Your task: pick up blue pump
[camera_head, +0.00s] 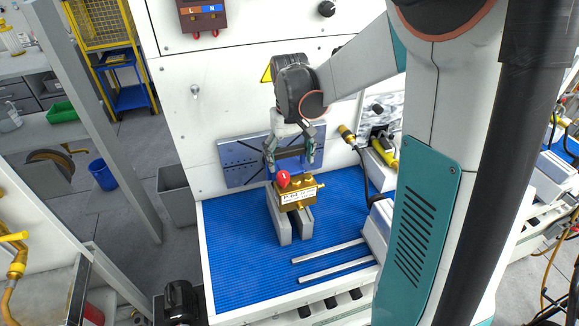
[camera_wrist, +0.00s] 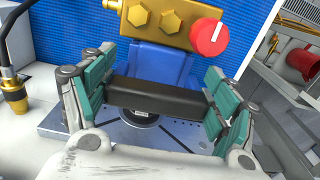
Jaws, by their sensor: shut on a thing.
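The blue pump shows in the wrist view with a blue body (camera_wrist: 165,62), a black cylindrical part and a brass block bearing a red knob. In the head view its brass block (camera_head: 300,192) and red knob face the camera, above two grey support blocks (camera_head: 290,228). I cannot tell whether the pump touches them. My gripper (camera_head: 290,153) reaches down behind the brass block. In the wrist view its teal-padded fingers (camera_wrist: 155,97) are shut on the pump's black part, one at each end. The pump's underside is hidden.
A blue ribbed mat (camera_head: 235,265) covers the bench. Two metal rails (camera_head: 330,262) lie at right beside a grey box. A slotted blue-grey plate (camera_head: 240,163) is behind the pump. A yellow-black hose fitting (camera_head: 347,134) stands to its right. The mat's left side is clear.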

